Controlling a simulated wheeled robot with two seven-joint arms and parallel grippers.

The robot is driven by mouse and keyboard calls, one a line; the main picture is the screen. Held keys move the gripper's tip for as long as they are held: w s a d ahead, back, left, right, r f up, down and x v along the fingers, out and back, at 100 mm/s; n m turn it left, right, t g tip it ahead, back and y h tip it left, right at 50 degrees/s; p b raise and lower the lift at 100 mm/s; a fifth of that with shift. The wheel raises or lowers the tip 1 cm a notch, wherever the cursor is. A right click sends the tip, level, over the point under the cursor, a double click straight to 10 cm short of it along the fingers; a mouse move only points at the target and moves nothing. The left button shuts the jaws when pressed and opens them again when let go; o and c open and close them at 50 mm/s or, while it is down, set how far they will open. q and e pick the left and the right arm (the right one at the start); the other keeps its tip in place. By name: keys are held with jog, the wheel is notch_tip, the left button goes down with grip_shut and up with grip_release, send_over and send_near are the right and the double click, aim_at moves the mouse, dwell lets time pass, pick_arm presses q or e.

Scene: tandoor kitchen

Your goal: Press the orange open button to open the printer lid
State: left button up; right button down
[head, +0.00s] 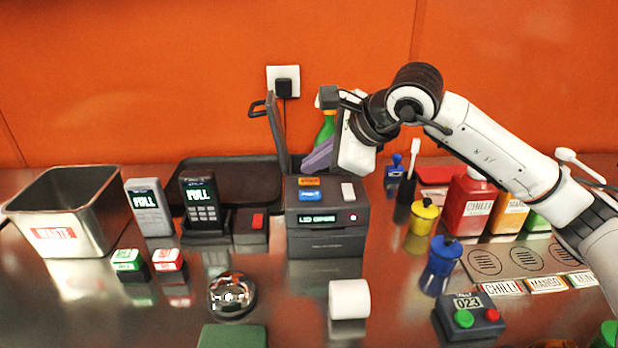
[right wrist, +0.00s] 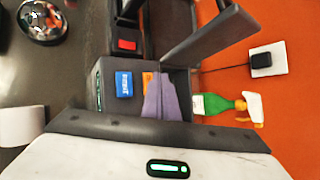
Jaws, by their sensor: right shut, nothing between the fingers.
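The dark printer (head: 326,240) stands mid-counter, with an orange button (head: 308,182), a blue button (head: 310,195) and a white button (head: 348,191) on top. Its small display has a text that seems to begin with "LID". A dark panel, apparently the printer lid (head: 277,135), stands raised at its back left; it also shows in the right wrist view (right wrist: 212,35). My right gripper (head: 318,157) is shut and empty, its purple fingers just above and behind the orange button. In the right wrist view, the fingertips partly cover the orange button (right wrist: 147,79); contact cannot be told. My left gripper is out of view.
Card terminals (head: 203,205) and a steel bin (head: 65,215) stand left. A green spray bottle (right wrist: 220,104) is behind the printer. A paper roll (head: 349,299) and a shiny bell (head: 232,295) lie in front. Sauce containers (head: 466,205) stand right.

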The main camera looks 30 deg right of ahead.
jog(key=shift+r, duration=0.1)
jog(key=shift+r+p, duration=1.7)
jog(key=shift+r, duration=0.7)
